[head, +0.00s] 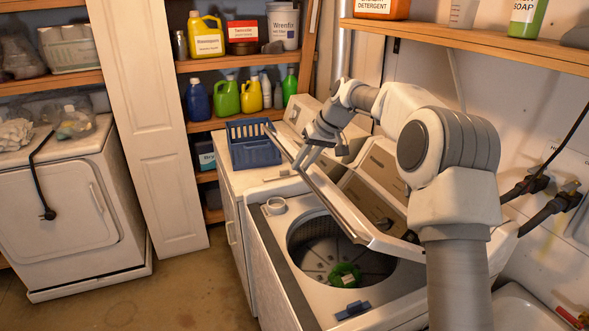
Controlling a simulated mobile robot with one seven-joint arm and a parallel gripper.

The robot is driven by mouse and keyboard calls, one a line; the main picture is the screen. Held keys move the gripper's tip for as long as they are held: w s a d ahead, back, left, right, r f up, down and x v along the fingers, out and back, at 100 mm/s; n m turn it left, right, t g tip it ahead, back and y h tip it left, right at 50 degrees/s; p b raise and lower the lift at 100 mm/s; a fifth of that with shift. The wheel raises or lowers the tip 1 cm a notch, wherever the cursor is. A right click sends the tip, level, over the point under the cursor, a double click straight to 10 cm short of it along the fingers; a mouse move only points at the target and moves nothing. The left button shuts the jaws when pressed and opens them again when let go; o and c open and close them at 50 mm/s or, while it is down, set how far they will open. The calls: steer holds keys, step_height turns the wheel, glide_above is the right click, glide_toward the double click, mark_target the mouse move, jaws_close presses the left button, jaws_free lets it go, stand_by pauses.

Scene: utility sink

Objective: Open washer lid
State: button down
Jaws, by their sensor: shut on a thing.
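The washer (281,244) stands in the middle with its round drum open to view. Its lid (345,208) is tilted up, partway raised, with its back edge toward the control panel. My gripper (303,158) is at the lid's upper left edge and is shut on it. My arm comes from the lower right and reaches over the lid. The fingertips are small here, and their exact contact is hard to make out. A green thing (345,275) lies inside the drum.
A blue basket (253,143) stands on the neighbouring machine, close behind my gripper. A wooden shelf (480,42) with bottles runs along the right wall above my arm. Hoses and taps (550,197) stick out at right. The floor at lower left is clear.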

steer(key=w+d+r+p, duration=0.3)
steer(key=d+r+p, duration=0.1)
steer(key=d+r, duration=0.5)
steer(key=shift+w+d+r, duration=0.3)
steer(key=shift+w+d, duration=0.1)
steer(key=shift+d, duration=0.1)
steer(key=c, duration=1.2)
jaws_free()
steer(key=o, duration=0.4)
steer(key=shift+w+d+f, duration=0.1)
steer(key=shift+w+d, duration=0.05)
steer(key=shift+d, duration=0.1)
steer(key=shift+o, duration=0.2)
steer(key=shift+a, duration=0.15)
steer(key=shift+a+r, duration=0.2)
steer(key=shift+r, duration=0.1)
steer(key=v, duration=0.7)
steer(key=shift+r, duration=0.2)
